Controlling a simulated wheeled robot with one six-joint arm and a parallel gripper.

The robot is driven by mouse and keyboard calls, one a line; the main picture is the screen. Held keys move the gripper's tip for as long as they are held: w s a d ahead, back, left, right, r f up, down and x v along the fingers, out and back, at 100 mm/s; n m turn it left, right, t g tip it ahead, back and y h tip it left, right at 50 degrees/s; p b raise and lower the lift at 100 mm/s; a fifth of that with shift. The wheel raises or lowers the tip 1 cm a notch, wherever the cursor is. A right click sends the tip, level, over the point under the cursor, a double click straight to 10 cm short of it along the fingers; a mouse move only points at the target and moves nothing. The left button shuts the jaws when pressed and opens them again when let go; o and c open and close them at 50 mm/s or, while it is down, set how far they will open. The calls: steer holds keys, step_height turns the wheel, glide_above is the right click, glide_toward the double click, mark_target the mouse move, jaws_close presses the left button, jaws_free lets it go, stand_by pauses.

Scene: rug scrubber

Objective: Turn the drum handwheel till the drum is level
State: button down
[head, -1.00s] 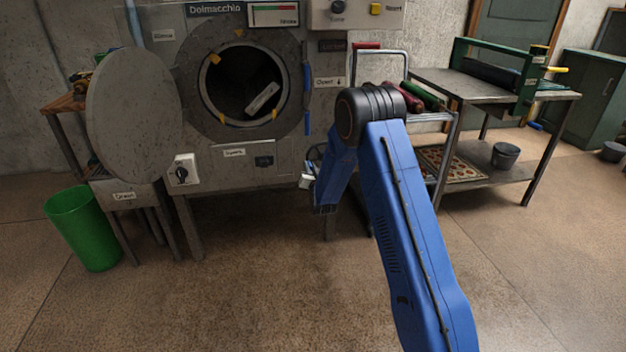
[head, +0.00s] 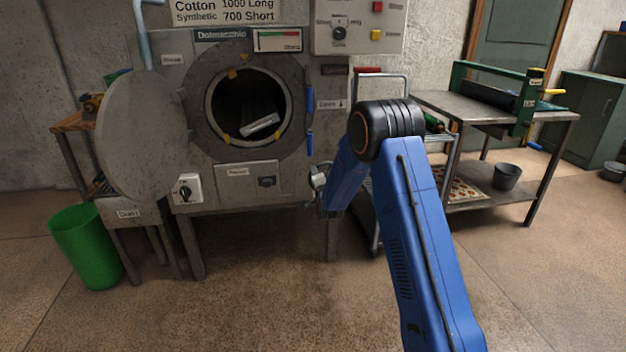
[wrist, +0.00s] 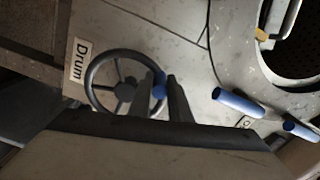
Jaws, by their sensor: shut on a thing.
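The drum handwheel (wrist: 124,88), a dark spoked ring with a blue knob (wrist: 159,91), is beside a "Drum" label (wrist: 79,60) in the wrist view. My gripper (wrist: 164,85) is shut on the blue knob at the wheel's right side, one dark finger on each side of it. In the head view the wheel is mostly hidden behind my blue arm, at the machine's lower right. The drum (head: 250,105) shows as a dark round opening with a pale bar (head: 260,125) inside, tilted up to the right.
The round door (head: 143,135) hangs open on the left. A green bin (head: 88,246) stands on the floor at left. A wheeled cart and a bench (head: 500,108) stand at right. Two blue handles (wrist: 238,102) are near the wheel. The floor in front is clear.

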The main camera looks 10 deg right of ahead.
mark_target(320, 165)
steer(key=d+r+m, duration=0.1)
steer(key=m, duration=0.1)
steer(key=d+r+m, duration=0.1)
steer(key=m, duration=0.2)
steer(key=shift+d, duration=0.4)
steer(key=shift+d+r+m, duration=0.15)
steer(key=shift+d+m, duration=0.45)
steer(key=shift+m, duration=0.55)
steer(key=shift+d+r+m, duration=0.1)
steer(key=shift+d+m, duration=0.5)
steer(key=shift+m, duration=0.55)
steer(key=c, duration=1.6)
jaws_free()
steer(key=shift+d, duration=0.1)
steer(key=shift+c, duration=0.2)
steer(key=s, duration=1.7)
steer(key=shift+s, duration=0.25)
